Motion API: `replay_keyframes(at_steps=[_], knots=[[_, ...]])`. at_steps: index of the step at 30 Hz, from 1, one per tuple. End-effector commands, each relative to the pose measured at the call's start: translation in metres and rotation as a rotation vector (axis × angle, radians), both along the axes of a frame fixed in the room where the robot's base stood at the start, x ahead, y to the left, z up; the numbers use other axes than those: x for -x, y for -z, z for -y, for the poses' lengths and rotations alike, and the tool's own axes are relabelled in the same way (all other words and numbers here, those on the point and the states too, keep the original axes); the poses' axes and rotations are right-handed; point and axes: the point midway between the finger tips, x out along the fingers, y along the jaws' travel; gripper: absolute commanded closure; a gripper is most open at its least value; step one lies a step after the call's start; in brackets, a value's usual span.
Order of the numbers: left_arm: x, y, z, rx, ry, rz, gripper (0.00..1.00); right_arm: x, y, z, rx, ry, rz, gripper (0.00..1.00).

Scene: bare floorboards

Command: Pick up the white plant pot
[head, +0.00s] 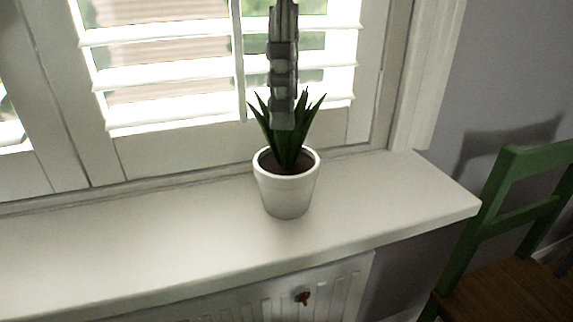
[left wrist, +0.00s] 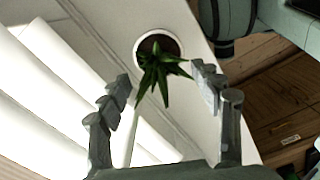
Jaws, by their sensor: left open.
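The white plant pot (head: 286,195) stands upright on the white windowsill (head: 150,240), with dark soil and a spiky green plant (head: 268,122) in it. My left gripper (head: 284,122) comes down from the top of the head view, its fingers seen edge-on over the leaves and covering part of them. In the left wrist view my left gripper (left wrist: 160,73) is open, with the leaves (left wrist: 163,85) showing between its fingers. The pot's rim (left wrist: 180,45) shows beyond the fingertips, and the gripper holds nothing. My right gripper is not in view.
A shuttered window (head: 180,60) stands behind the sill. A radiator (head: 335,290) is below it. A green chair (head: 505,190) with a brown seat stands at the right. The sill is clear on both sides of the pot.

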Motion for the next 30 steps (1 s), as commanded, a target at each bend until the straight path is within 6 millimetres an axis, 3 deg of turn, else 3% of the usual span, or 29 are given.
replay_keyframes(at_steps=[6,15,30], knots=[[-0.001,0.031,0.001,-0.001,-0.002,-0.001,0.35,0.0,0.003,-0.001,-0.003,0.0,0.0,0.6],[-0.001,0.036,0.001,0.001,-0.002,0.0,0.35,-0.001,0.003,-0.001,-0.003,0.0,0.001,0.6],[-0.001,0.036,0.001,0.0,-0.002,0.0,0.97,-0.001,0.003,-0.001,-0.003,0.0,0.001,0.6]])
